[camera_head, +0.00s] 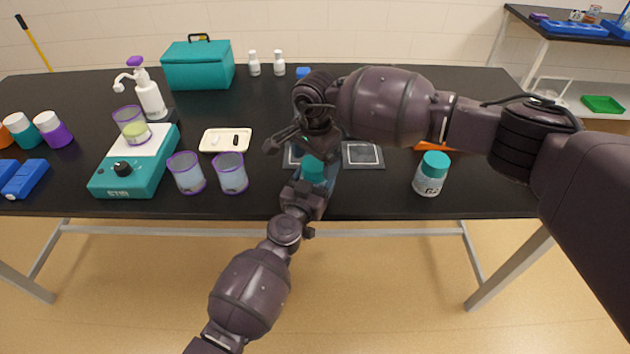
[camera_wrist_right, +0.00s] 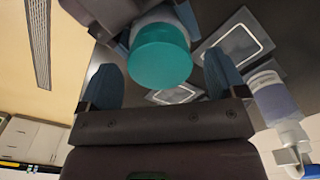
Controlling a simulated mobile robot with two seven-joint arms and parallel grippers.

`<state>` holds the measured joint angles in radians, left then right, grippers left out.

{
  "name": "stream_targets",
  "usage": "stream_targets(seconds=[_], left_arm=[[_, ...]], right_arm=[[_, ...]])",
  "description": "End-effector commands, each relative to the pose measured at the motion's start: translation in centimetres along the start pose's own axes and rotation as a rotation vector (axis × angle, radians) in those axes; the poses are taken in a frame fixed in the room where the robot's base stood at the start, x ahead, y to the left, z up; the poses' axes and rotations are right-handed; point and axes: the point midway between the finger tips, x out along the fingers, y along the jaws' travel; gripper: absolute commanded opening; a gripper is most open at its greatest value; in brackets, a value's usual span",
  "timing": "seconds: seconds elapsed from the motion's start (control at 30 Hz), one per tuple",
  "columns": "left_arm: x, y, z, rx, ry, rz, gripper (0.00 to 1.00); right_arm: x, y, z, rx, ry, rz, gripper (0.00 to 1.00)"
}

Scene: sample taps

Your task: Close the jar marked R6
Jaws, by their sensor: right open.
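A jar with a teal lid (camera_head: 314,170) stands near the front edge of the table, its body mostly hidden by my grippers. My left gripper (camera_head: 312,186) reaches in from the front, low around the jar body, and appears shut on it. My right gripper (camera_head: 314,152) points down from above. In the right wrist view its two blue fingers (camera_wrist_right: 163,76) are spread apart on either side of the teal lid (camera_wrist_right: 160,54), with visible gaps. The lid appears to sit on the jar. A second teal-lidded jar (camera_head: 431,174) stands to the right. I cannot read an R6 mark.
A dark panel with a pale outline (camera_head: 363,155) lies right of the held jar. Purple-rimmed cups (camera_head: 231,174), a small tray (camera_head: 225,141), a teal stirrer (camera_head: 124,170) and a pump bottle (camera_head: 150,98) stand left. A teal box (camera_head: 198,66) is behind.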

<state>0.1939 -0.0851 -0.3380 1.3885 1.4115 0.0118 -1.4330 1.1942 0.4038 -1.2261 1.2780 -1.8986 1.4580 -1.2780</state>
Motion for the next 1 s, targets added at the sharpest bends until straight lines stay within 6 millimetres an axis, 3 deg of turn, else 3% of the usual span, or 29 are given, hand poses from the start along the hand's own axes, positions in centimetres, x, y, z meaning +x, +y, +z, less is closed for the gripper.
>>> stream_targets(seconds=[0.4,0.77,1.0], left_arm=[[0.01,0.00,-0.02,0.000,0.000,0.000,0.02],[0.01,0.00,-0.02,0.000,0.000,0.000,0.02],[0.01,0.00,-0.02,0.000,0.000,0.000,0.02]], right_arm=[[0.67,0.01,0.02,0.000,0.000,0.000,0.90],[0.64,0.01,0.01,-0.001,0.000,0.000,0.37],[0.62,0.00,0.00,0.071,0.001,0.000,0.36]])
